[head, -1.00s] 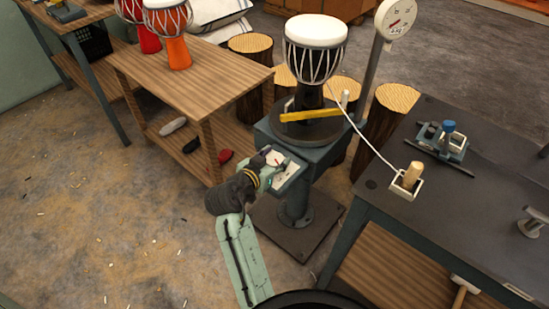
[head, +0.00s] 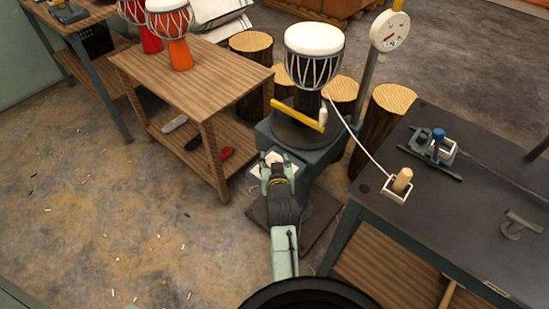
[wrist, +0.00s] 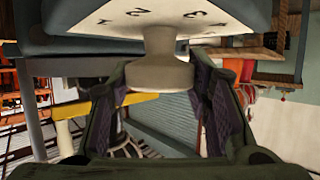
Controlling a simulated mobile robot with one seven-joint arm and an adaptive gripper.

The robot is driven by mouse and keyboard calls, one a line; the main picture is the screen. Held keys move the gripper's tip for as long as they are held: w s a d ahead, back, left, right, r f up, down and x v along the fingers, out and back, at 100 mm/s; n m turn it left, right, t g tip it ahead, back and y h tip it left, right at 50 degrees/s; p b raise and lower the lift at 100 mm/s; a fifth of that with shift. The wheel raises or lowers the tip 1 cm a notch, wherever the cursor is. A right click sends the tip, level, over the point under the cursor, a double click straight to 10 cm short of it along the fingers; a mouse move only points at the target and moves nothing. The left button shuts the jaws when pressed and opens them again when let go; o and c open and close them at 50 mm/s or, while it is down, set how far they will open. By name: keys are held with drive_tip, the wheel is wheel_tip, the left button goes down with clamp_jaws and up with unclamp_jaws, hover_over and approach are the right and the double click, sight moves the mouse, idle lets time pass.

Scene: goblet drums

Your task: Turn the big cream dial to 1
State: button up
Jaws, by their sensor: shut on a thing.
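The big cream dial (wrist: 160,72) shows in the wrist view as a round knob under a pale plate (wrist: 200,18) with black numerals. The numerals appear upside down there; the dial's pointer is hidden, so I cannot tell its setting. My gripper (wrist: 160,85) is shut on the dial, one dark ridged finger pad at each side. In the head view my gripper (head: 275,166) is at the pale panel on the front of the grey drum stand (head: 310,158), and it hides the dial.
A white-topped drum (head: 314,55) stands on the stand's turntable, with a yellow bar (head: 297,115) beside its foot. A round gauge (head: 390,31) rises behind. A dark workbench (head: 450,215) is close at right. A wooden table (head: 195,75) is at left; open floor lies front left.

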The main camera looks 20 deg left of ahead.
sight(274, 161)
idle(0.4)
drive_tip(key=o, duration=1.1)
drive_tip(key=shift+o, duration=0.2)
wheel_tip(274, 161, up, 10)
